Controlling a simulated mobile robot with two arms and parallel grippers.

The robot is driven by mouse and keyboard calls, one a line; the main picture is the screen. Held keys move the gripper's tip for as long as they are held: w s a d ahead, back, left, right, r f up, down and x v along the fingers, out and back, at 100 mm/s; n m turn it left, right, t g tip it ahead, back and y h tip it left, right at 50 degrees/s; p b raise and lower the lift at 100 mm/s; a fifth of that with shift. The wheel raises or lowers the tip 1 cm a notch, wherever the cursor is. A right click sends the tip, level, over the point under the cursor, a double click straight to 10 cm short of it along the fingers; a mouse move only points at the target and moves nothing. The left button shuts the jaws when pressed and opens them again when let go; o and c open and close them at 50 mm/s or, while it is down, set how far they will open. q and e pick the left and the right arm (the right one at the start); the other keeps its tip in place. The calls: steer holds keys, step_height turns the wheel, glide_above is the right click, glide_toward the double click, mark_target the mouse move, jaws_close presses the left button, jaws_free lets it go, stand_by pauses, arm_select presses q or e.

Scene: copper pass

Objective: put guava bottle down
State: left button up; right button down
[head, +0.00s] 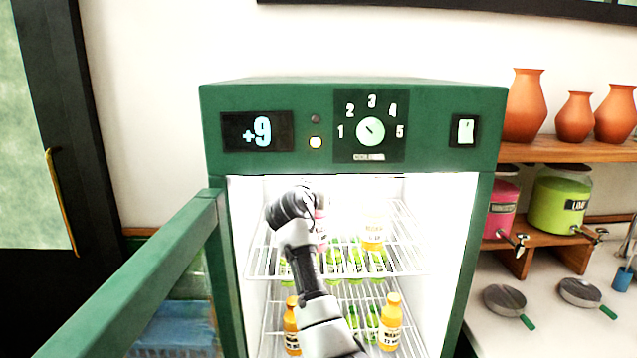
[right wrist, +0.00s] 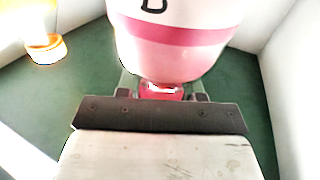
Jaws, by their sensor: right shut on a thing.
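The guava bottle, pink with a white label, shows in the right wrist view (right wrist: 178,55), held between the fingers of my right gripper (right wrist: 162,92). In the head view only a pink sliver of it (head: 320,222) shows beside my right wrist, inside the open fridge at the upper wire shelf (head: 408,232). My arm hides most of the bottle and the fingers there. I cannot tell whether the bottle's base touches the shelf. My left gripper is not in view.
The green fridge (head: 215,130) stands open, its door (head: 140,275) swung left. An orange bottle (head: 373,235) stands right of my wrist on the upper shelf, near several green bottles. Orange bottles (head: 391,322) and green ones stand lower. The upper shelf's right side looks clear.

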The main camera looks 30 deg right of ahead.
steer(key=shift+f, duration=0.1)
steer(key=c, duration=0.7)
jaws_free()
steer(key=shift+r, duration=0.2)
steer(key=shift+b+v, duration=2.2)
steer(key=shift+v, duration=3.85)
